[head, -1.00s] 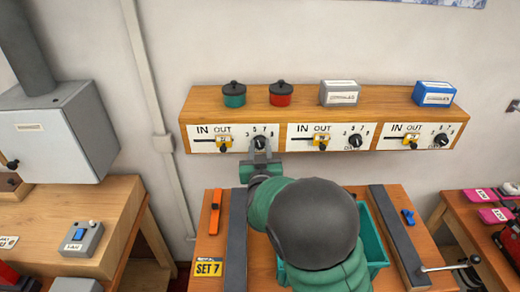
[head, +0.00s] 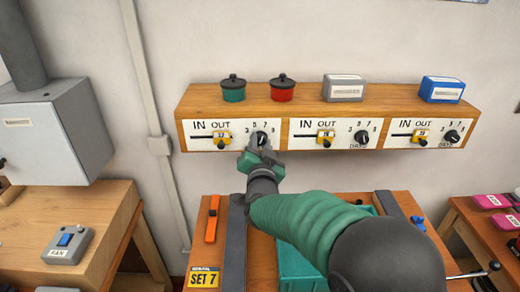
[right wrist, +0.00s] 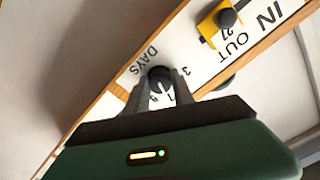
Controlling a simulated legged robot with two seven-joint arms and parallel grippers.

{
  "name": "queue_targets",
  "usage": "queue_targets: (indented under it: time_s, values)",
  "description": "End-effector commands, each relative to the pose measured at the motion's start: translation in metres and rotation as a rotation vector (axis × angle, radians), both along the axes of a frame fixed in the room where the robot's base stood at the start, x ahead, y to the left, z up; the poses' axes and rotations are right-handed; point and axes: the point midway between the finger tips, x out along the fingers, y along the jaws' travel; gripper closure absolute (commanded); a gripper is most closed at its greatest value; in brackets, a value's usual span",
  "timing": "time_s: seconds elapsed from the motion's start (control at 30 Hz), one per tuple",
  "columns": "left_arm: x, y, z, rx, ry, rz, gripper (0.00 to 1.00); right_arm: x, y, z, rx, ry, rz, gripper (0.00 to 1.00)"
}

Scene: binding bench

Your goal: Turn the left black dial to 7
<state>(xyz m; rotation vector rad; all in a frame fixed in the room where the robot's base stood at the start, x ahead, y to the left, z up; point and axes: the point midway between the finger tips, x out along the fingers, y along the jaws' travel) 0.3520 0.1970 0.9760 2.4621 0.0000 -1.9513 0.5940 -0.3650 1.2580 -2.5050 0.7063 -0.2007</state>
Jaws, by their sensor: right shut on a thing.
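The left black dial (head: 261,138) sits on the left white panel of the wooden shelf, right of its yellow slider (head: 223,138). My right gripper (head: 258,147) is at this dial with its fingers shut on it. In the right wrist view, the dial (right wrist: 159,74) shows between the two fingertips (right wrist: 157,92). The fingers cover part of the number scale, and the dial's pointer setting is hard to read. A yellow card (head: 204,278) reading SET 7 lies on the bench below. My left gripper is not in view.
The wooden shelf (head: 290,104) carries a green pot (head: 233,89), a red pot (head: 282,89), a grey box (head: 343,88) and a blue box (head: 441,90). Two more panels with black dials (head: 362,137) (head: 452,136) continue rightward. A teal tray (head: 300,262) is on the bench.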

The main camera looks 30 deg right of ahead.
Motion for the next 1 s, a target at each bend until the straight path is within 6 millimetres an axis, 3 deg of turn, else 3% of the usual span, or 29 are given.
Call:
queue_targets:
  time_s: [0.47, 0.5, 0.67, 1.0]
  values:
    - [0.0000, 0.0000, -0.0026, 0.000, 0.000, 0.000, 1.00, -0.0001, 0.0000, -0.0008, 0.019, -0.009, -0.001, 1.00]
    - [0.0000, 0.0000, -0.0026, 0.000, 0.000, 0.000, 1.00, -0.0002, -0.0001, -0.0008, 0.019, -0.009, -0.001, 0.70]
    - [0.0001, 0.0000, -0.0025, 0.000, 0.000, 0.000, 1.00, -0.0002, -0.0001, -0.0007, 0.018, -0.009, 0.000, 0.49]
    - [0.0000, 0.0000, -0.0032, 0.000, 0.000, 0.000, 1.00, 0.0003, -0.0002, -0.0005, 0.017, -0.010, 0.001, 0.49]
